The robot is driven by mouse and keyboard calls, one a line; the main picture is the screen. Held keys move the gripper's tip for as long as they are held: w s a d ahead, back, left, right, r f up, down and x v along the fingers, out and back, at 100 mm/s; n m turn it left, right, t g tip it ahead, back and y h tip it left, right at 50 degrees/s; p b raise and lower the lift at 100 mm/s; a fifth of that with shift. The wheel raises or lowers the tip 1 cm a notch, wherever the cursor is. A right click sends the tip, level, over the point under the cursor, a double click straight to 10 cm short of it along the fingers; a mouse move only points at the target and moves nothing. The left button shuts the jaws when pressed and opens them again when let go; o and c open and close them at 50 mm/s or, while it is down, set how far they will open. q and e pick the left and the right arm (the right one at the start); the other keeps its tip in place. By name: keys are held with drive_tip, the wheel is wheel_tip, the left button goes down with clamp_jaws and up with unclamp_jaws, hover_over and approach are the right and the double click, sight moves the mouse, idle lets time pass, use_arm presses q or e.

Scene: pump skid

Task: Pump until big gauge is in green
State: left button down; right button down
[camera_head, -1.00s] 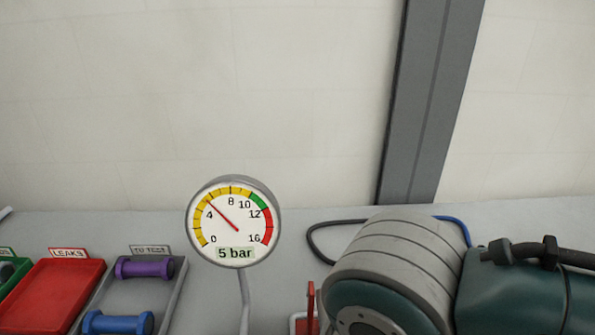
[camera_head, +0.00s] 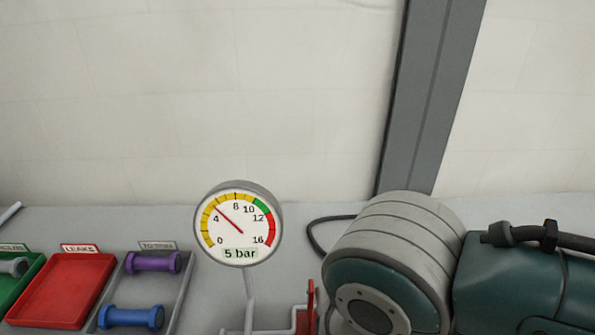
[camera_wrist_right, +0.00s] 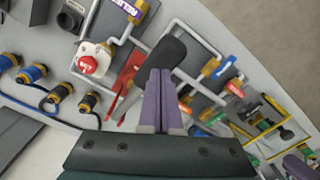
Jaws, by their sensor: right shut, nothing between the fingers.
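The big round gauge (camera_head: 238,226) stands on a thin grey pipe in the head view. Its display reads 5 bar, and its red needle points into the yellow band, short of the green band near 10 to 12. A red lever (camera_head: 311,305) shows at the bottom edge, partly cut off; a red lever-like part (camera_wrist_right: 125,76) also shows in the right wrist view. My right gripper (camera_wrist_right: 165,73) is shut and empty, its fingertips close to a dark, flat-ended part (camera_wrist_right: 166,51); I cannot tell whether they touch. My left gripper is not in view.
A red tray (camera_head: 62,290) and a grey tray with a purple fitting (camera_head: 153,262) and a blue fitting (camera_head: 131,317) lie at left. Pipes and a red knob (camera_wrist_right: 88,65) crowd the wrist view.

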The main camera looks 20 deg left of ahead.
wheel_tip(320, 180, down, 9)
drive_tip(key=b, duration=0.8)
wheel_tip(320, 180, up, 9)
drive_tip(key=p, duration=1)
drive_tip(key=shift+r+p, duration=0.15)
drive_tip(key=shift+p, duration=0.15)
drive_tip(key=shift+f, duration=0.25)
